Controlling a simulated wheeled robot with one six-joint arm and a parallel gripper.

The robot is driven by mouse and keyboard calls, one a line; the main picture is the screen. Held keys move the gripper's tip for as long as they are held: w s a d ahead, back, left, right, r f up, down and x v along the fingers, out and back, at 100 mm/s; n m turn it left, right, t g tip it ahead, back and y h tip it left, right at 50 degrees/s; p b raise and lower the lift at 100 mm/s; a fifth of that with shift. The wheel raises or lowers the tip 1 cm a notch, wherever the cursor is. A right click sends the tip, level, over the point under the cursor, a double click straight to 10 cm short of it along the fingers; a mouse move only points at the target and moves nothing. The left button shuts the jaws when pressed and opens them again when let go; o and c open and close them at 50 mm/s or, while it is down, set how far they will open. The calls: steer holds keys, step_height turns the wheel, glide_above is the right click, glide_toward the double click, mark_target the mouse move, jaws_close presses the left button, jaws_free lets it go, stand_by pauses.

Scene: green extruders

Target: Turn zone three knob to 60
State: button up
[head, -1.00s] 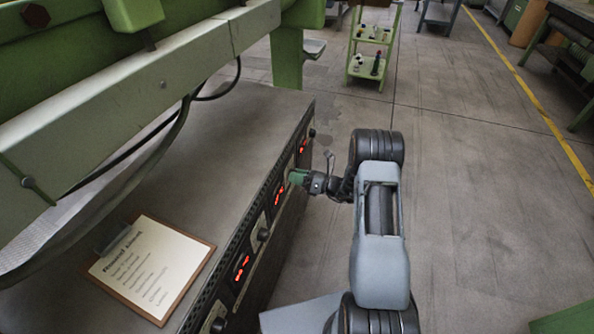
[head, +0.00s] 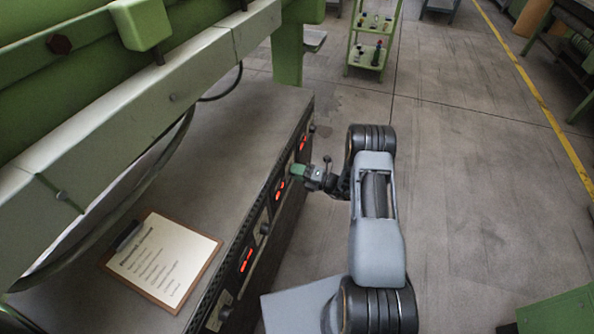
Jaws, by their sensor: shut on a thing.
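The control panel (head: 255,218) runs along the side of the grey machine base, with several dark knobs and red lit displays. My gripper (head: 297,170) reaches in from the right and is shut on a knob, between the middle display (head: 279,189) and the far display (head: 303,143). The gripper's green-tipped fingers hide that knob, so its pointer cannot be seen. Two nearer knobs, one in the middle (head: 264,229) and one at the front (head: 226,312), stand free, as does a far knob (head: 312,129). The display digits and zone labels are too small to read.
A clipboard (head: 162,261) lies on top of the base. A green machine frame with a pale beam (head: 140,112) overhangs it at the left. A green trolley (head: 371,38) stands behind. The floor right of my arm is mostly clear.

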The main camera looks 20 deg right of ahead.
steer(key=shift+m, duration=0.4)
steer(key=o, duration=0.9)
steer(key=v, duration=1.3)
steer(key=shift+s+d, duration=0.3)
